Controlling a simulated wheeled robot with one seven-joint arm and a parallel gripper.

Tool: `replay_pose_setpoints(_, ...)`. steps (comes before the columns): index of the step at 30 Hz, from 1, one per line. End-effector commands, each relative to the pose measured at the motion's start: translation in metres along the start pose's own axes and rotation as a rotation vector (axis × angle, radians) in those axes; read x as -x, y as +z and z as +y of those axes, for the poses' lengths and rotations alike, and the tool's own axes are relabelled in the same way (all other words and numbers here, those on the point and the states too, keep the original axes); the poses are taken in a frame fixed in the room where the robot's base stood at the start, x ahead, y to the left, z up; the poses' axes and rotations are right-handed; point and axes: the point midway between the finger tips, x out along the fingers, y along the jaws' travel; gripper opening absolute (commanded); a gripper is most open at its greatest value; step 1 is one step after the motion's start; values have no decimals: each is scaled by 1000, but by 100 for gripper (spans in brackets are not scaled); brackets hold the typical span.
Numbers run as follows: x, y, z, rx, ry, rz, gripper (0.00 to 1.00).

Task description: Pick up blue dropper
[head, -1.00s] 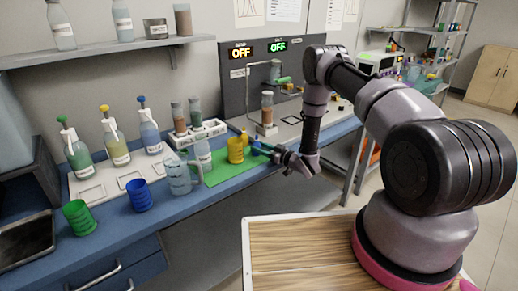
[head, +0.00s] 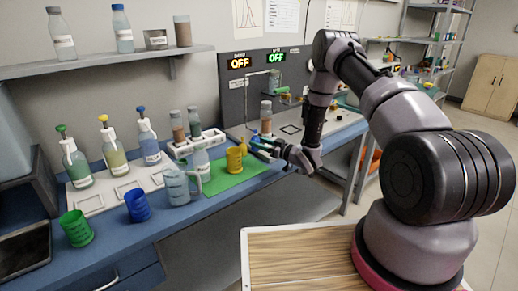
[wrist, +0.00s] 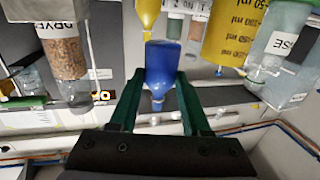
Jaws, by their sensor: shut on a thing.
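The blue dropper (wrist: 162,62) is a small blue bottle with a narrow tip, and it shows between my green fingers in the wrist view. My gripper (wrist: 161,82) is shut on it. In the head view, my gripper (head: 262,147) is at the right end of the green mat, just right of the yellow beaker. There the blue dropper (head: 255,137) is small and partly hidden by the fingers. A yellow dropper (wrist: 148,16) is close beside the blue one in the wrist view.
The yellow beaker (head: 234,160) stands on the green mat (head: 228,180), near a clear jug (head: 178,188). A white bottle rack (head: 208,138) is behind. Green (head: 76,229) and blue (head: 138,206) cups stand left.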

Motion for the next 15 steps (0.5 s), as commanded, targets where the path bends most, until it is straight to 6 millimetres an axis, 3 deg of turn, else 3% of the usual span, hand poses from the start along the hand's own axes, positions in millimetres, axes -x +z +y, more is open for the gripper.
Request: replay_pose_setpoints(15,0,-26,0,1,1,0,0)
